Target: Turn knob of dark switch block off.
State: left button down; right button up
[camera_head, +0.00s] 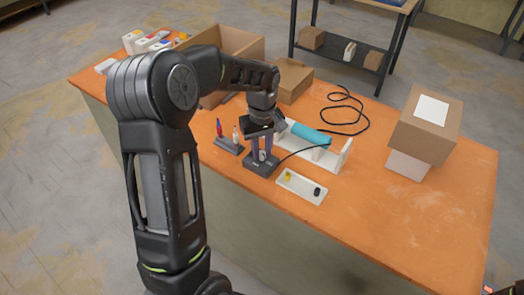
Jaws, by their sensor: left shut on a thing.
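The dark switch block (255,168) is a small dark grey box near the front edge of the orange table. A light round knob (263,155) shows on it between the fingers. My left gripper (262,152) points down at the block from above, its purple-grey fingers shut on the knob. The fingers hide part of the knob, and its exact turn angle is too small to tell. A black cable (306,149) runs from near the block to the right. My right gripper does not show.
A white plate with a yellow and a black knob (300,186) lies right of the block. A dark holder with screwdrivers (229,146) stands left. A teal cylinder (311,135) lies in a white stand behind.

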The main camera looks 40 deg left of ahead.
pick_arm(q)
jog(key=m, duration=0.3)
jog(key=shift+m+b, duration=0.35)
jog(key=shift+m, duration=0.05)
jog(key=m, duration=0.3)
jog(key=shift+m, duration=0.3)
jog(key=m+b, duration=0.1)
jog(key=m, duration=0.5)
jog(key=shift+m, duration=0.3)
jog(key=c, duration=1.2)
grip_release()
jog(key=shift+r, duration=0.1)
